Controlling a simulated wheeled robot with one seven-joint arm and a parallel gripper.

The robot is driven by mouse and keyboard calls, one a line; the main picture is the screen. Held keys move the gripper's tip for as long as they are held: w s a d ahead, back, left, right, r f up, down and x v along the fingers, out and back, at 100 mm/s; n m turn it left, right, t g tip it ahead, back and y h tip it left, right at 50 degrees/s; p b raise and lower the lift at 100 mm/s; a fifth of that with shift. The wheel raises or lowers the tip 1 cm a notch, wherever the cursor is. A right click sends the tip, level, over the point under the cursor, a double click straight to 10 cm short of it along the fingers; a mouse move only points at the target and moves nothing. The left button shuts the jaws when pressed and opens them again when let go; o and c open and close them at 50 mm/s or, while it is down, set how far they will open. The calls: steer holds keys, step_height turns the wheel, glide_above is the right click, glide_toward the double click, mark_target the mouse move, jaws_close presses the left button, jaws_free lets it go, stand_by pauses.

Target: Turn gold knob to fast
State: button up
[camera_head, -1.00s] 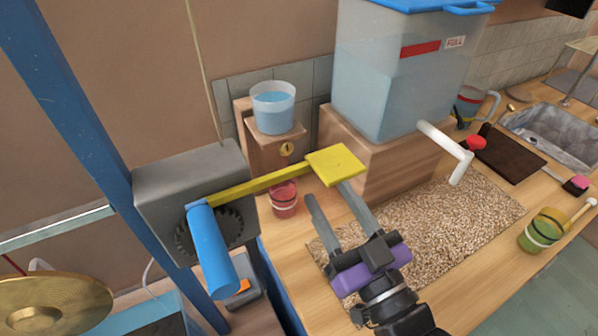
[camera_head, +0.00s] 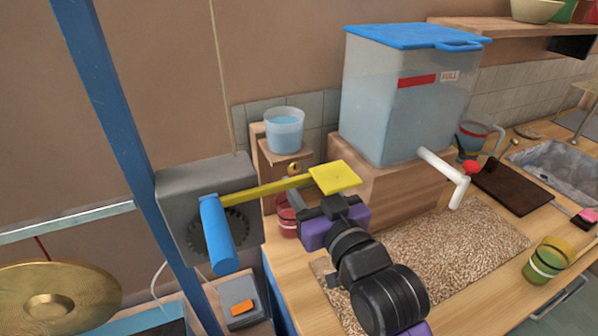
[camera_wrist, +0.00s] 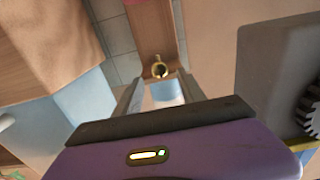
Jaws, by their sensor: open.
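The gold knob (camera_head: 294,169) sits on the front of a small wooden stand (camera_head: 278,158) below a cup of blue water (camera_head: 285,130). In the wrist view the gold knob (camera_wrist: 160,70) is ahead of my gripper (camera_wrist: 158,88), roughly centred between the open fingers, with a gap that I cannot measure. In the head view my gripper (camera_head: 322,207) is below and right of the knob, just under the yellow paddle; its fingertips are largely hidden. The fingers hold nothing that I can see. I cannot read any fast marking.
A yellow paddle (camera_head: 336,177) on a long arm reaches from the grey gear box (camera_head: 190,190) across in front of the stand, close above my gripper. A blue handle (camera_head: 217,235) hangs from the box. The water tank (camera_head: 405,105) and its white spout (camera_head: 445,168) stand right. A red cup (camera_head: 284,213) is near.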

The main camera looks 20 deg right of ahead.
mark_target(295, 168)
steer(key=shift+w, duration=1.75)
jaws_close()
